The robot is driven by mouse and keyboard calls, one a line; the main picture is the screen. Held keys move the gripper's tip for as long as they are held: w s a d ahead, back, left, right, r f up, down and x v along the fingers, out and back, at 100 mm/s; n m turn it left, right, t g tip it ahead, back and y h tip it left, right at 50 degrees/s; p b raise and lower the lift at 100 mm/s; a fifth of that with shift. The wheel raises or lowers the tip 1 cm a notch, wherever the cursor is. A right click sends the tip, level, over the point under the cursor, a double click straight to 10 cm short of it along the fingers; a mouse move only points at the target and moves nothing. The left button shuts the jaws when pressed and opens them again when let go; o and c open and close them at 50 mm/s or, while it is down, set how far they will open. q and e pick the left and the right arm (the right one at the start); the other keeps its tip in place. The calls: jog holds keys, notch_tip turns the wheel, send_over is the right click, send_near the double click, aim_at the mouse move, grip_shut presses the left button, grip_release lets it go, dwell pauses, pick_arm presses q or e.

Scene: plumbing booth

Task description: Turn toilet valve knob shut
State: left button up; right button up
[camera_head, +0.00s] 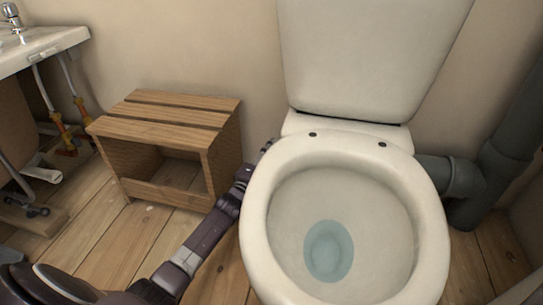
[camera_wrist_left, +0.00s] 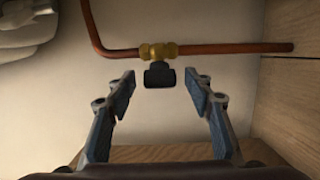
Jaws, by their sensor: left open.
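The toilet valve shows only in the left wrist view, with a brass body (camera_wrist_left: 158,51) on a copper pipe (camera_wrist_left: 220,48). Its dark knob (camera_wrist_left: 159,75) faces my left gripper (camera_wrist_left: 160,80). The gripper is open, with one finger on each side of the knob and a visible gap to each. I cannot tell how deep the knob sits between the fingertips. In the head view my left arm reaches between the crate and the toilet (camera_head: 345,215); the valve is hidden there. My right gripper is not in view.
A slatted wooden crate (camera_head: 170,145) stands left of the toilet, leaving a narrow gap. A wooden panel (camera_wrist_left: 292,90) borders the right of the wrist view. A sink (camera_head: 40,50) is at far left, and a grey drain pipe (camera_head: 462,180) is right of the toilet.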

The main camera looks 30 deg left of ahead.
pick_arm(q)
jog(key=c, duration=1.2)
jog(key=shift+o, duration=0.2)
jog(key=shift+f, duration=0.15)
jog(key=shift+f+m+t+h+b, duration=0.1)
jog(key=shift+m+t+h+b, duration=0.3)
jog(key=shift+m+t+b, duration=0.85)
jog(key=shift+f+m+t+h+b, duration=0.1)
jog(key=shift+m+t+h+b, duration=0.3)
jog(key=shift+m+t, duration=0.9)
jog(key=shift+m+h, duration=0.4)
jog(key=shift+m, duration=0.25)
